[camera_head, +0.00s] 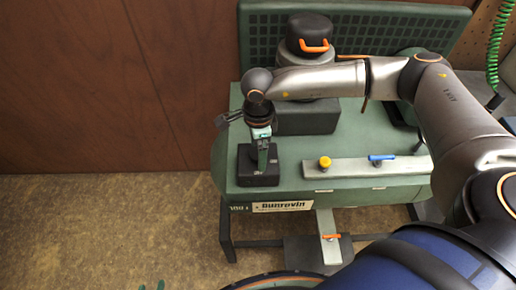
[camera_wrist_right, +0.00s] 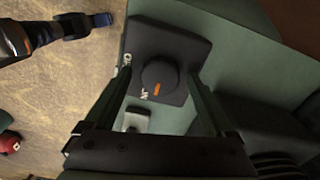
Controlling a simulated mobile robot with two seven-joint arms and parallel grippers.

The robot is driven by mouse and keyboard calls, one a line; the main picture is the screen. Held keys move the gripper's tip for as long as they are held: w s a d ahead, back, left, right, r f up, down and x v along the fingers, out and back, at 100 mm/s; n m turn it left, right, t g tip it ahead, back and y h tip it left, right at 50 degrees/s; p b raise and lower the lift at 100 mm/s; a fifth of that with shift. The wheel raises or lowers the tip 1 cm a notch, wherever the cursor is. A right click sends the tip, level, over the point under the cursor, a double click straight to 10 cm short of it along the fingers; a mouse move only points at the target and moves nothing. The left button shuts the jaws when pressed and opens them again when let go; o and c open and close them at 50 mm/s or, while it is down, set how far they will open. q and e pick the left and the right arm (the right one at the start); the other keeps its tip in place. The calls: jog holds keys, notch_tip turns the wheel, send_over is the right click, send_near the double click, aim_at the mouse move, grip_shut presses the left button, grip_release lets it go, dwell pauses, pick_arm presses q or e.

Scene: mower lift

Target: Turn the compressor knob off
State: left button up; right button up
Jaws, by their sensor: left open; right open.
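The compressor (camera_head: 225,165) is a green tank unit with a black switch box (camera_head: 244,176) at its front left. The black round knob (camera_wrist_right: 160,74) on this box shows in the right wrist view, with an orange mark near the "ON" lettering. My right gripper (camera_head: 264,160) points down over the box, open, hiding the knob in the head view. In the right wrist view its fingers stand on either side of the knob, apparently without gripping it.
A pale manifold (camera_head: 343,171) with a yellow knob (camera_head: 324,162) and a blue lever (camera_head: 381,158) lies right of the box. A black motor housing (camera_head: 306,117) stands behind. A brown wall (camera_head: 90,80) rises at the left. The floor (camera_head: 90,225) is clear there.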

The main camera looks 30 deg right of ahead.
jog(key=shift+c, duration=0.3)
jog(key=c, duration=1.3)
jog(key=shift+m, duration=0.4)
jog(key=m+b, duration=0.2)
jog(key=shift+f+m, duration=0.15)
jog(key=shift+m, duration=0.25)
jog(key=m+b, duration=0.2)
jog(key=m, duration=0.3)
jog(key=shift+b, duration=0.35)
jog(key=m+b, duration=0.1)
jog(key=m, duration=0.4)
jog(key=shift+m+b, duration=0.75)
jog(key=shift+m, duration=1.45)
jog(key=shift+r, duration=0.2)
